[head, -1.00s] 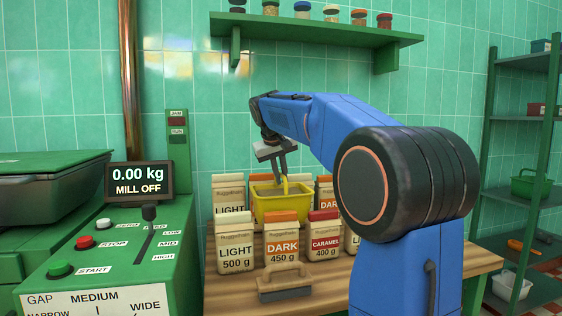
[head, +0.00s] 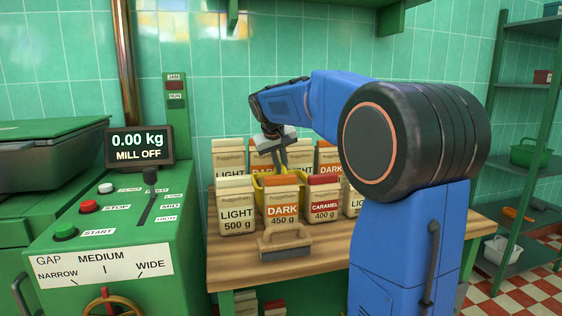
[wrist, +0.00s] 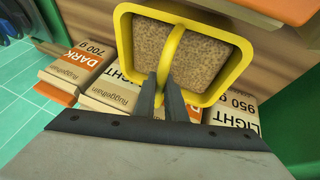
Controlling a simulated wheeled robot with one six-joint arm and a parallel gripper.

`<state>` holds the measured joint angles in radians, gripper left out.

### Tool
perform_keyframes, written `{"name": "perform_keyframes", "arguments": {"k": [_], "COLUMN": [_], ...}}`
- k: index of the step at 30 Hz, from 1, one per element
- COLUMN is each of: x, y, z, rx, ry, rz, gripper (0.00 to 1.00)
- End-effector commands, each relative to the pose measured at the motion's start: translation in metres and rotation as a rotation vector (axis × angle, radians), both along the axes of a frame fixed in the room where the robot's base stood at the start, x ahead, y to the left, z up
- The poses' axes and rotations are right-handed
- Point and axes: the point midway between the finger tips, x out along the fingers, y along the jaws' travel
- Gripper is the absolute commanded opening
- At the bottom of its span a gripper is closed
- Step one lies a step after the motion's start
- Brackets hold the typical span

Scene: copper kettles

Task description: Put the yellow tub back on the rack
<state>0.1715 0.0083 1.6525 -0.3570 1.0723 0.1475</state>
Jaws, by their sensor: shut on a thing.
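The yellow tub (head: 262,179) is low among the paper bags on the wooden bench, mostly hidden behind the front DARK 450 g bag in the head view. The wrist view shows the tub (wrist: 122,45) from above, filled with brown grains, with its yellow handle arching over. My gripper (head: 280,164) is above the tub; in the wrist view my gripper (wrist: 166,98) is shut on the handle. Whether the tub's base touches the bench is hidden. The green rack (head: 508,170) stands at the right, with a green tub (head: 530,156) and a white tub (head: 502,251) on separate shelves.
Bags stand close in front of and behind the yellow tub, including LIGHT 500 g (head: 236,208) and CARAMEL 400 g (head: 323,200). The green mill (head: 130,225) is left. Checkered floor (head: 528,292) shows by the rack.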

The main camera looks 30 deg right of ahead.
Motion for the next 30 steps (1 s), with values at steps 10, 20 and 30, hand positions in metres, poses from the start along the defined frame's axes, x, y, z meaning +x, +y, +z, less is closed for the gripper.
{"name": "perform_keyframes", "arguments": {"k": [10, 20, 30], "x": [0.0, 0.0, -0.012], "y": [0.0, 0.0, 0.014], "z": [-0.001, -0.001, 0.033], "rx": [0.0, 0.0, -0.001], "ry": [-0.001, -0.001, -0.005], "rz": [0.0, 0.0, 0.001], "gripper": [0.2, 0.29, 0.29]}}
